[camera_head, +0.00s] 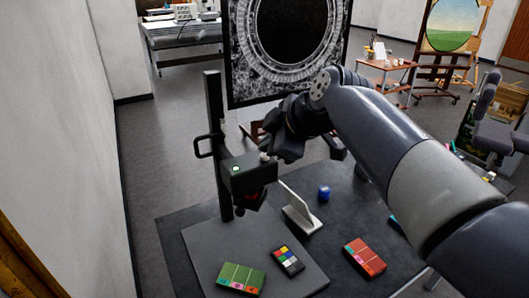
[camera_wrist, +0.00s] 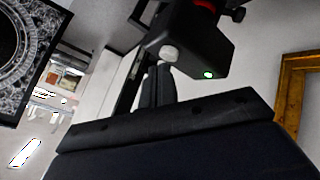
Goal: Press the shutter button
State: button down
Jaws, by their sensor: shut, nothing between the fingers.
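A black camera body (camera_head: 250,178) is mounted on an upright black stand (camera_head: 214,130) above a dark board. A small green light shows on it. A pale round button (camera_head: 264,156) sits on its top. In the wrist view the pale button (camera_wrist: 168,53) stands out from the camera body (camera_wrist: 200,45), beside the lit green light (camera_wrist: 208,74). My gripper (camera_head: 272,154) is at the button, in front of the ornate picture; its shut, empty fingers (camera_wrist: 158,72) end right beside the button in the wrist view. I cannot tell whether they touch it.
On the board (camera_head: 205,245) lie a green box (camera_head: 240,278) and a colour chart (camera_head: 287,260). A red box (camera_head: 365,256), a white angled stand (camera_head: 299,212) and a blue ball (camera_head: 324,192) are nearby. A large ornate panel (camera_head: 240,60) stands behind. A wall (camera_head: 65,120) is at left.

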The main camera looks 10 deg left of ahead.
jog(key=shift+r, duration=0.45)
notch_tip(320, 180, up, 5)
jog(key=p, duration=0.3)
jog(key=shift+p, duration=0.4)
jog(key=shift+f, duration=0.1)
